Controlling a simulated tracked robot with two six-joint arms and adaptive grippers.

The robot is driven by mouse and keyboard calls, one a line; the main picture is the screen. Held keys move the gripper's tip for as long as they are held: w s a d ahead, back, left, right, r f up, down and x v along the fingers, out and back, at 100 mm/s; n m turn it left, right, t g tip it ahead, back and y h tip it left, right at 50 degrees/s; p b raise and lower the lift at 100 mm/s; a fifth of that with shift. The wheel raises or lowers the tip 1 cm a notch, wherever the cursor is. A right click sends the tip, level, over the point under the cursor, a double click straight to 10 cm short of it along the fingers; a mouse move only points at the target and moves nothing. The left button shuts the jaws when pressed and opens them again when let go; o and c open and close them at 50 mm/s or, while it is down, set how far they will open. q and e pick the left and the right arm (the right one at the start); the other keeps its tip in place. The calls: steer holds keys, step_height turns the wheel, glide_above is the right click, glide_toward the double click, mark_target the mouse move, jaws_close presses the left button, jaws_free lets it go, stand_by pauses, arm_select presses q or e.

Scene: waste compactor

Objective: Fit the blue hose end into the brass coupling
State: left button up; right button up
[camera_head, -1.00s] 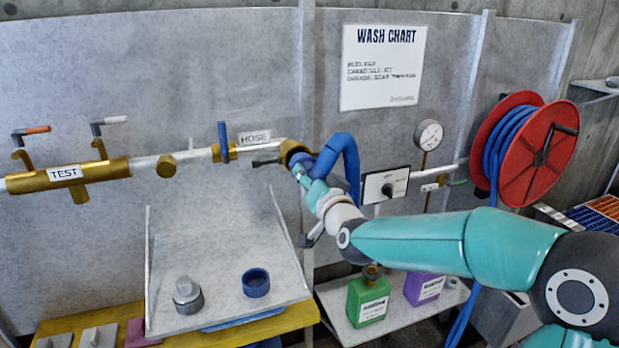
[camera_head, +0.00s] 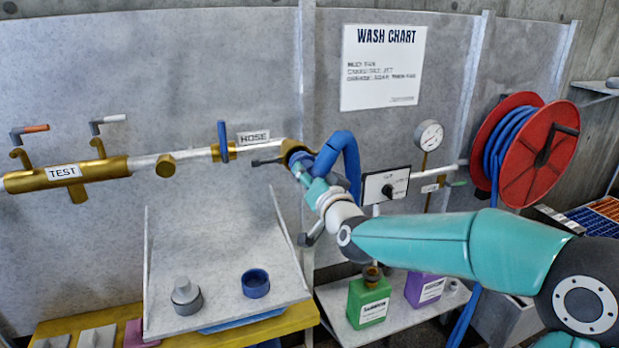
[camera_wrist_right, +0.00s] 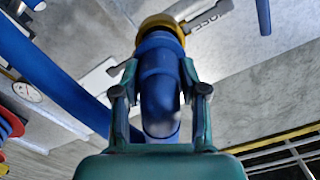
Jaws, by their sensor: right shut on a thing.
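The brass coupling (camera_head: 289,150) sits at the right end of the pipe, beside the HOSE label. In the right wrist view the coupling (camera_wrist_right: 161,22) is a gold ring at the top. The blue hose end (camera_wrist_right: 160,90) lies between the fingers of my right gripper (camera_wrist_right: 160,92), which is shut on it. The hose end's front meets the coupling ring and looks in line with it; how deep it sits is hidden. In the head view my right gripper (camera_head: 300,170) is at the coupling, and the blue hose (camera_head: 345,152) arches up behind it. My left gripper is not in view.
A red hose reel (camera_head: 540,150) stands at the right. A gauge (camera_head: 428,135) and a switch box (camera_head: 386,185) are on the wall right of the coupling. A sloped tray (camera_head: 225,235) below holds a grey fitting and a blue ring. Green (camera_head: 368,300) and purple bottles stand on a shelf.

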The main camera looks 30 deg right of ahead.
steer(key=shift+r, duration=0.1)
stand_by(0.7)
steer(key=shift+x, duration=1.95)
stand_by(0.4)
jaws_close()
steer(key=shift+w+d+r, duration=0.1)
steer(key=shift+r, duration=0.15)
steer(key=o, duration=1)
jaws_free()
steer(key=o, duration=0.3)
steer(key=shift+w+f, duration=0.15)
steer(key=shift+f, duration=0.05)
steer(key=shift+o, duration=1.3)
steer(key=shift+f, duration=0.15)
